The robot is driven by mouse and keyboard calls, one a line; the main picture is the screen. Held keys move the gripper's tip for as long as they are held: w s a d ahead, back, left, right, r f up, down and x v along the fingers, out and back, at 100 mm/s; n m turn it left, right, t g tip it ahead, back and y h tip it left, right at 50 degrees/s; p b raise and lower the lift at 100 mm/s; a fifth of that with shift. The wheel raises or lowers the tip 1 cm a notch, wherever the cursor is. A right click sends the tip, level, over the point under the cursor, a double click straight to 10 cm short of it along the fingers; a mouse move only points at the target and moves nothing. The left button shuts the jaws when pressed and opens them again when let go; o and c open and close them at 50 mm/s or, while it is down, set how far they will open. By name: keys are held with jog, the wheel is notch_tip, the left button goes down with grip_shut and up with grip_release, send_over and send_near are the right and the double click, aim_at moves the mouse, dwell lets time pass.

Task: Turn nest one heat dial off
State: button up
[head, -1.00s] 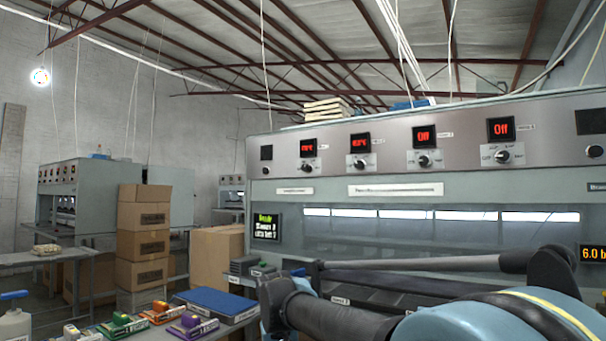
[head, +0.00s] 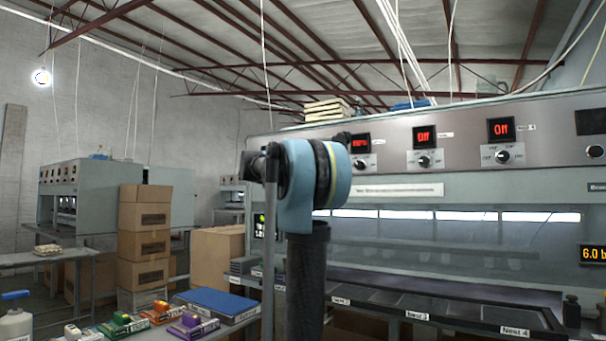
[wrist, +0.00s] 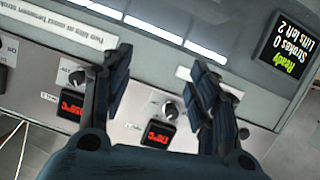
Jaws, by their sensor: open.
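In the wrist view, which looks turned nearly upside down, the nest one heat dial (wrist: 170,110) is a round dark knob on a pale plate. It lies between the fingers of my gripper (wrist: 157,62), which are open, spread and apart from it. Its red-lit display (wrist: 158,132) shows a temperature, roughly 178 °C. A neighbouring dial (wrist: 77,78) with a red display (wrist: 72,104) is near the left finger. In the head view my arm hides the nest one dial and display, and the gripper's fingers cannot be made out.
The dial panel (head: 460,141) runs along the press top. Two dials to the right, (head: 424,160) and (head: 503,155), have displays reading Off. A green and yellow status screen (wrist: 286,46) shows Ready. Cardboard boxes (head: 143,243) and a blue-topped case (head: 217,304) stand at left.

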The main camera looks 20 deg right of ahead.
jog(key=w+r+m+t+h, duration=0.1)
jog(key=w+r+t+h, duration=0.15)
jog(key=w+r, duration=0.95)
jog(key=w+x, duration=0.1)
jog(key=x, duration=1.6)
jog(key=shift+a+f, duration=0.2)
jog(key=shift+a, duration=0.2)
jog(key=shift+y, duration=0.25)
jog(key=shift+c, duration=0.5)
jog(key=c, duration=1)
